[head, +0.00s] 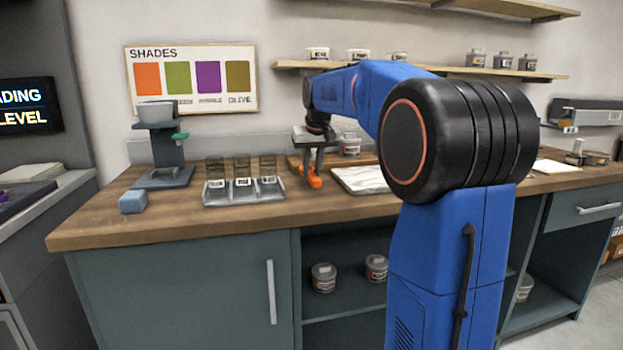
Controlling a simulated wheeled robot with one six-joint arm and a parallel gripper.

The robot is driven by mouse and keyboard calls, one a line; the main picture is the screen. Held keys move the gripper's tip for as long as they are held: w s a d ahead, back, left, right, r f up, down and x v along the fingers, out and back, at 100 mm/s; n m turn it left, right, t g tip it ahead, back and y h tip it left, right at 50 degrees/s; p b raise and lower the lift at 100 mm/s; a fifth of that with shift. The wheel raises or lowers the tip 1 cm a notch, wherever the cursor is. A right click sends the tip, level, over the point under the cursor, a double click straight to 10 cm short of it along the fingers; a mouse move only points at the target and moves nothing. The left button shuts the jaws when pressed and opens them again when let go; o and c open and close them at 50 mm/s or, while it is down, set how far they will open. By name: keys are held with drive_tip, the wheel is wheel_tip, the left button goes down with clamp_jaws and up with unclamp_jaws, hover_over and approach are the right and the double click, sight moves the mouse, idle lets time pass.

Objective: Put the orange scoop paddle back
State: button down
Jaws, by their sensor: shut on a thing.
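The orange scoop paddle (313,180) is in the head view near the middle of the wooden worktop. My gripper (309,165) points down and is shut on the paddle, with the orange part showing below the fingers. I cannot tell whether the paddle touches the worktop. Its upper part is hidden by the fingers. To its left stands a grey tray (245,198) with several dark, labelled items in its compartments.
A mixing stand (165,157) and a blue block (133,202) are at the left of the worktop (110,224). A jar (350,147) stands behind. My arm hides part of the right side.

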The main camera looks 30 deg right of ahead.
drive_tip(key=shift+f, duration=1.25)
drive_tip(key=c, duration=1.6)
unclamp_jaws()
drive_tip(key=shift+f, duration=0.1)
drive_tip(key=v, duration=1.2)
drive_tip(key=shift+s, duration=0.1)
